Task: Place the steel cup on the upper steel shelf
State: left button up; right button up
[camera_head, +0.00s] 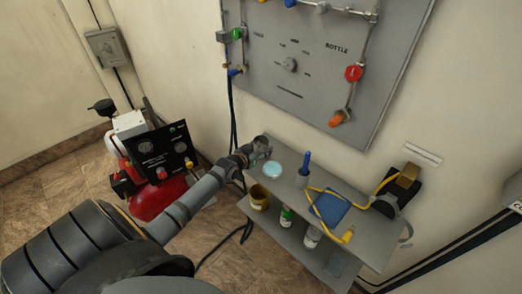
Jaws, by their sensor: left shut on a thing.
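My left arm reaches in from the lower left, and my left gripper (256,150) is over the left end of the upper steel shelf (345,212). It is shut on a small grey metallic thing, which looks like the steel cup (262,143). The cup is small here and hard to tell apart from the grey fingers. I cannot tell whether it touches the shelf. My right gripper is not in view.
On the upper shelf are a pale blue round dish (272,169), a blue-handled tool (306,161), a blue cloth or pad (329,208), and a yellow-hosed device (396,190). The lower shelf holds a yellow cup (258,197) and bottles (287,216). A grey panel (300,95) hangs behind. A red compressor (155,190) stands left.

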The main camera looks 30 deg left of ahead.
pick_arm(q)
jog(key=shift+f, duration=0.2)
jog(key=o, duration=1.3)
jog(key=shift+r, duration=0.3)
jog(key=p+v, duration=1.1)
jog(key=p, duration=0.1)
jog(key=shift+s+r+p, duration=0.1)
jog(key=shift+s+p, duration=0.05)
jog(key=shift+p, duration=0.25)
jog(key=shift+s, duration=0.4)
